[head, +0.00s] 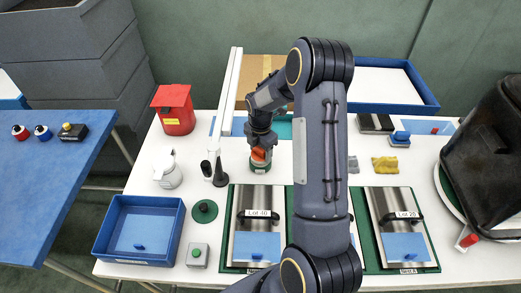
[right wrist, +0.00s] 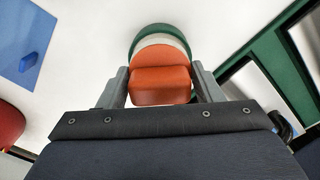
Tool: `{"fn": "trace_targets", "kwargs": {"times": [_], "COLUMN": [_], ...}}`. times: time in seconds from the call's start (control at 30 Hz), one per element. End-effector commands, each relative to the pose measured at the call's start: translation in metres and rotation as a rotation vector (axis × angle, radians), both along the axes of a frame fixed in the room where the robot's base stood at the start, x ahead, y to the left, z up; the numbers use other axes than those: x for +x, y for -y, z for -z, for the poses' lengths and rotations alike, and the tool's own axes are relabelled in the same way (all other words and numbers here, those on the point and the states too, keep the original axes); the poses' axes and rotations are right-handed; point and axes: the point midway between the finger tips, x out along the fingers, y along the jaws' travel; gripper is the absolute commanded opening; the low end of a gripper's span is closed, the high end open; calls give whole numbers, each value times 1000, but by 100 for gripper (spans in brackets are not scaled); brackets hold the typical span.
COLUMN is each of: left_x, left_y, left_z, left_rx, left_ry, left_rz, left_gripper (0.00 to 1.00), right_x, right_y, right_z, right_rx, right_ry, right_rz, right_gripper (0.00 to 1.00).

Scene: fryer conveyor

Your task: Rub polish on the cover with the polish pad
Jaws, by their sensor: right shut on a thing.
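My right gripper (head: 262,142) is shut on the orange handle of the polish pad (head: 259,160). In the right wrist view its two grey fingers (right wrist: 162,84) flank the orange block, and the pad (right wrist: 160,40) shows a white layer and a green layer beyond it. The pad is behind the left steel cover (head: 244,240), apart from it in the picture; I cannot tell whether it touches the table. That cover has a black handle and a label, and lies on a green mat. A second steel cover (head: 378,205) lies at the right. My arm hides the middle between them. My left gripper is not in view.
A blue tray (head: 180,210) stands at the front left, by a green button box (head: 197,255). A yellow sponge (head: 385,165) lies right. A black bin (head: 485,150) stands far right.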

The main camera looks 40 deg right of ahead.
Motion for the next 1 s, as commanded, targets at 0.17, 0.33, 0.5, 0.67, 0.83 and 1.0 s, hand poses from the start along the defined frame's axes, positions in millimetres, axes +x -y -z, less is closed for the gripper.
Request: {"fn": "trace_targets", "kwargs": {"times": [0.17, 0.33, 0.5, 0.67, 0.83, 1.0], "left_x": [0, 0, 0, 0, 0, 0], "left_y": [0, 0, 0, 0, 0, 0], "left_z": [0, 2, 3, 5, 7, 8], "left_rx": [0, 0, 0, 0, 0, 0], "left_ry": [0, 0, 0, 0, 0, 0], "left_rz": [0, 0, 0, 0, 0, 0], "left_gripper": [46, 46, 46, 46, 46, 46], "right_x": [0, 0, 0, 0, 0, 0], "right_y": [0, 0, 0, 0, 0, 0], "right_z": [0, 2, 4, 6, 8, 10], "right_rx": [0, 0, 0, 0, 0, 0], "right_ry": [0, 0, 0, 0, 0, 0], "right_rz": [0, 0, 0, 0, 0, 0], "right_gripper": [41, 41, 41, 41, 41, 41]}}
